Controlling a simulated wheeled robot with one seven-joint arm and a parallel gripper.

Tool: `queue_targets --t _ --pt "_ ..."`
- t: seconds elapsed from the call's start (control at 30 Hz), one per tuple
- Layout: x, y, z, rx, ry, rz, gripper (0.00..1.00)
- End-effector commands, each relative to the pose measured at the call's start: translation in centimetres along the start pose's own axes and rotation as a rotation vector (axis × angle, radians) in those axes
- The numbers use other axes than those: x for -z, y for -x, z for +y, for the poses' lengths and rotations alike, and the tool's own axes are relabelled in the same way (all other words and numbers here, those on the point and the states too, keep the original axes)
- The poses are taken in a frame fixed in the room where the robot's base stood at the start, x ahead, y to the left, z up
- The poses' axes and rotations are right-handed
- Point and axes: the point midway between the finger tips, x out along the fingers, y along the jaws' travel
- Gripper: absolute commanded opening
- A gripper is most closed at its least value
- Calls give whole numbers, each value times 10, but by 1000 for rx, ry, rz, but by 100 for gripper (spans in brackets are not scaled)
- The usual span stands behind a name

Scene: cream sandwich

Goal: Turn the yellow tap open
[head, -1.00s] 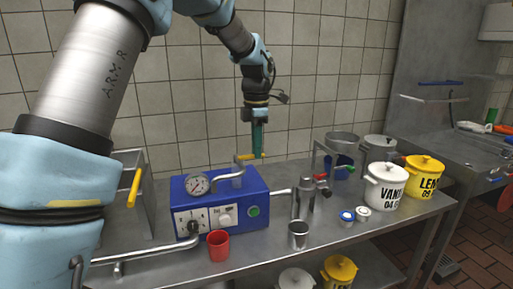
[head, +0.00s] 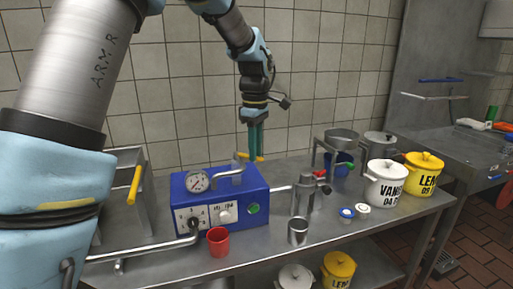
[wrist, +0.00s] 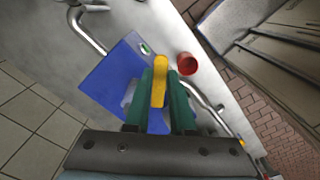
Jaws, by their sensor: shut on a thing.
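The yellow tap handle (head: 243,156) sits on a grey pipe at the back of the blue machine (head: 262,188). My gripper (head: 256,155) points straight down onto it with its green fingers. In the wrist view the yellow handle (wrist: 160,80) lies between the two green fingers of my gripper (wrist: 161,98), which are shut on it. The fingers hide part of the handle and of the pipe below it in the head view.
A second yellow handle (head: 134,185) is on the steel hopper at left. A red cup (head: 218,242) and a steel cup (head: 298,232) stand in front of the blue machine. The white pot (head: 386,186) and yellow pot (head: 424,178) are at right. A tiled wall rises behind.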

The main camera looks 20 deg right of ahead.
Motion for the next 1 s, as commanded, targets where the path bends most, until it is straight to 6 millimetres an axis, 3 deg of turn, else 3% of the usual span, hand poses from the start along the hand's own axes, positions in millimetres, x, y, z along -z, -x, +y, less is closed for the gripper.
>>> queue_targets --t 0.5,1.0 --pt "4 1 -19 -1 -440 -1 0" --pt "8 0 -26 -1 -615 -1 0"
